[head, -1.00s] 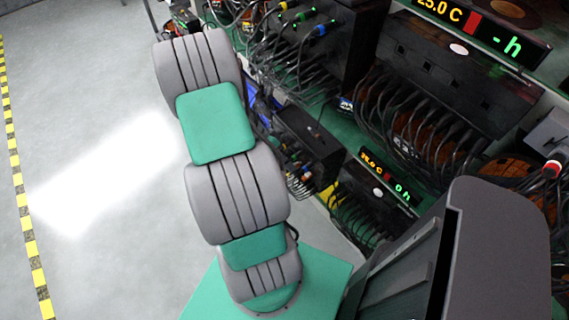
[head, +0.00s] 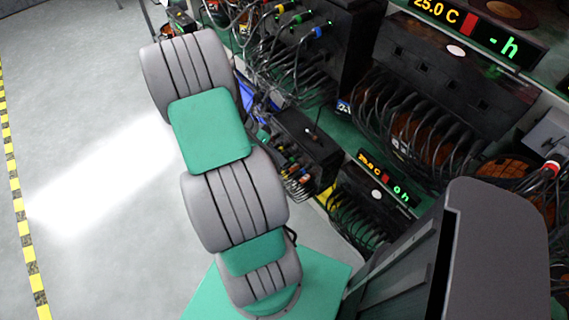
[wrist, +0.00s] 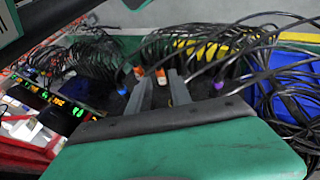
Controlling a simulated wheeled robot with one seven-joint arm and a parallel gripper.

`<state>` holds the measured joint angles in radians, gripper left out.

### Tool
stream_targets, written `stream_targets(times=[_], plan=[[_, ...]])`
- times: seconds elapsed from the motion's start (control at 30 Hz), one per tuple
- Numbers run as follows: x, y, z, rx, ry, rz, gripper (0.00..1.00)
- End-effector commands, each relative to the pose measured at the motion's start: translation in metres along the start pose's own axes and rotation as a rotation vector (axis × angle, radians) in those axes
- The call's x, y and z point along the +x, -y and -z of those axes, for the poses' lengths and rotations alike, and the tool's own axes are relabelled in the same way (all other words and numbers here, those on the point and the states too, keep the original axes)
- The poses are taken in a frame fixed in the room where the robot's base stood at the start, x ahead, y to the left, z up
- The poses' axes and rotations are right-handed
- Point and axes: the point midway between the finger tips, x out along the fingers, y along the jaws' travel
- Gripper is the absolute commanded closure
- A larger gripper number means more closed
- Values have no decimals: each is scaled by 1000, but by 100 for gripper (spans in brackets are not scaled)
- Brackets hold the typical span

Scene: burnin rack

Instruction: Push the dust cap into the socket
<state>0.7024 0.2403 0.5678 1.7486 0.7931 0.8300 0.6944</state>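My gripper (wrist: 160,78) shows in the wrist view as two grey fingers, standing apart with a gap between them. They point toward a bank of cabled connectors. A small orange and white piece (wrist: 161,77) appears between the fingertips, and a similar one (wrist: 139,72) is just left of them. I cannot tell whether either is the dust cap, or whether the fingers touch them. The socket cannot be made out. In the head view my gripper is hidden behind my arm.
Black cables loop around the fingers, with a purple connector (wrist: 218,86) to the right. In the head view, black units with hanging cables and a lit display (head: 388,178) fill the rack on the right. Open grey floor (head: 80,110) lies on the left.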

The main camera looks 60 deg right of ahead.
Motion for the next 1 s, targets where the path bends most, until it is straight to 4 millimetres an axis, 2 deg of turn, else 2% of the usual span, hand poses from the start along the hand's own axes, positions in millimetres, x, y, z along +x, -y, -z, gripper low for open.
stream_targets(times=[0.03, 0.1, 0.2, 0.57, 0.67, 0.73, 0.77, 0.87, 0.97, 1.0], plan=[[-14, 0, 3, 9, -5, 4, 63], [-28, 0, 3, 8, -5, 6, 63], [-40, 1, 2, 6, -4, 6, 63], [-43, 0, 1, 3, -1, 3, 63], [-46, 2, 0, -9, -2, 13, 71], [-56, 5, -5, -52, -6, 44, 76], [-64, 7, -9, -86, -10, 66, 79], [-107, 17, -35, -281, -34, 194, 87], [-168, 17, -87, -611, -91, 387, 95], [-189, 12, -112, -752, -120, 462, 99]])
